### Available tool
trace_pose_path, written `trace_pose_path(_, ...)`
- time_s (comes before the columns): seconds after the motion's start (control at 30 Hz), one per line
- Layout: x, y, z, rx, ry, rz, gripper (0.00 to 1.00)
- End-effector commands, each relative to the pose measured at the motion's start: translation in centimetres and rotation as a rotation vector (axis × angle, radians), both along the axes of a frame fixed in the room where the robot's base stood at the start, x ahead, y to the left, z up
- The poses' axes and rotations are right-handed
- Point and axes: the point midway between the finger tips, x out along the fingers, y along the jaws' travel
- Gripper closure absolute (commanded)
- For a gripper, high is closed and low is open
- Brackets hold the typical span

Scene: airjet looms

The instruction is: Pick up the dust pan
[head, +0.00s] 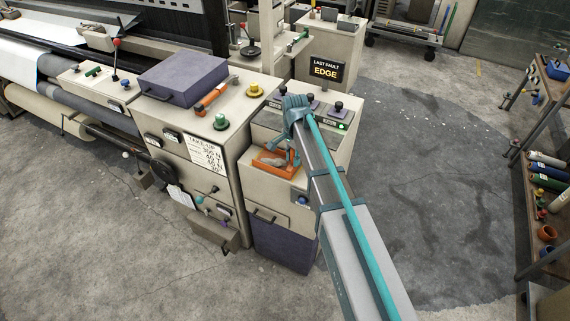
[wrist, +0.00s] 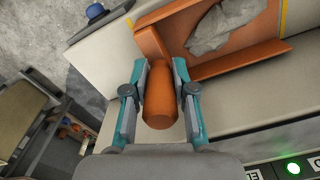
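The orange dust pan (head: 268,165) rests on the pale, lower ledge of the loom's control cabinet, below the row of knobs. In the wrist view, its tray (wrist: 240,58) holds a crumpled grey clump, and its rounded orange handle (wrist: 158,98) points back towards me. My gripper (wrist: 160,68) is around the handle, one teal-and-grey finger on each side. The fingertips look closed against the handle's narrower part. In the head view, my gripper (head: 288,152) is over the pan's right side, and my arm hides the handle.
A purple case (head: 182,79), an orange-handled tool (head: 211,97) and green and yellow knobs sit on the cabinet to the left. A "LAST FAULT EDGE" display (head: 326,72) stands behind. A shelf rack (head: 548,170) is at the right. The floor between is clear.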

Motion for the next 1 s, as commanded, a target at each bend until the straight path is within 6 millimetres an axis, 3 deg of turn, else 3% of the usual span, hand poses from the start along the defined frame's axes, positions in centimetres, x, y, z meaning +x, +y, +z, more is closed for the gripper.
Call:
trace_pose_path(0.1,0.0,0.0,0.0,0.000,0.000,0.000,1.00)
trace_pose_path(0.63,0.0,0.0,0.6,0.001,-0.001,0.000,1.00)
trace_pose_path(0.87,0.1,0.0,2.7,0.001,-0.002,0.000,1.00)
trace_pose_path(1.0,-1.4,-0.9,4.5,0.001,-0.004,-0.001,1.00)
